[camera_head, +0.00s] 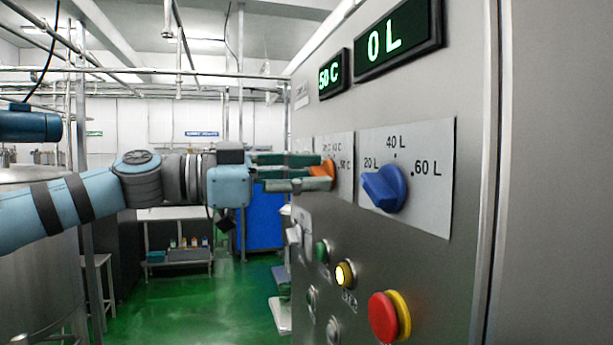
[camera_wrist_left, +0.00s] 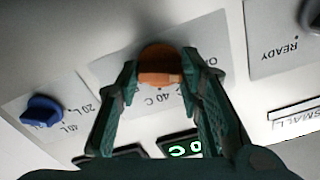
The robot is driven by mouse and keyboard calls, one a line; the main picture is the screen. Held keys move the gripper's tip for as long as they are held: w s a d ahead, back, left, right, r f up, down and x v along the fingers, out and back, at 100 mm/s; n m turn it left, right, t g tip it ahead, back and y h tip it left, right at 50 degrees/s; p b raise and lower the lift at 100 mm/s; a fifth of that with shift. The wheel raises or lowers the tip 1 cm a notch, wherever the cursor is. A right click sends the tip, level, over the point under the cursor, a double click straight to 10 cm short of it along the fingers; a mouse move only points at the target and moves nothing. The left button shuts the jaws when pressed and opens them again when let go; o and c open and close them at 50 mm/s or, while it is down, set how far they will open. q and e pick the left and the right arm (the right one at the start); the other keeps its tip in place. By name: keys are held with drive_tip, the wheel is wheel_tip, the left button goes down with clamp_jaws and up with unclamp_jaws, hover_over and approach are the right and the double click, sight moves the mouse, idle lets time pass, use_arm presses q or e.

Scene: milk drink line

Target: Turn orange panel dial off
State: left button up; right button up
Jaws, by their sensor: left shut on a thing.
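The orange dial (camera_head: 322,174) is on the upright grey panel (camera_head: 262,262), left of the blue dial, partly hidden by my gripper. My left gripper (camera_head: 318,176) reaches it from the left, and its fingers are shut on the dial. In the left wrist view the orange dial (camera_wrist_left: 160,66) sits between the two green fingertips (camera_wrist_left: 160,78), one on each side. The label "40 C" shows near the dial there. The digital display (camera_head: 333,74) reads "50 C". My right gripper is in neither view.
The blue dial (camera_head: 385,189) with 20 L, 40 L and 60 L marks is close to the right. Below are a lit yellow button (camera_head: 344,274), a green button (camera_head: 322,251) and a red emergency knob (camera_head: 384,316). A second display (camera_head: 398,38) reads "0 L".

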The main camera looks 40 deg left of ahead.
use_arm(q)
drive_tip(key=o, duration=1.2)
drive_tip(key=shift+c, duration=0.2)
drive_tip(key=v, duration=0.7)
drive_tip(key=shift+s, duration=0.2)
drive_tip(key=shift+a, duration=0.1)
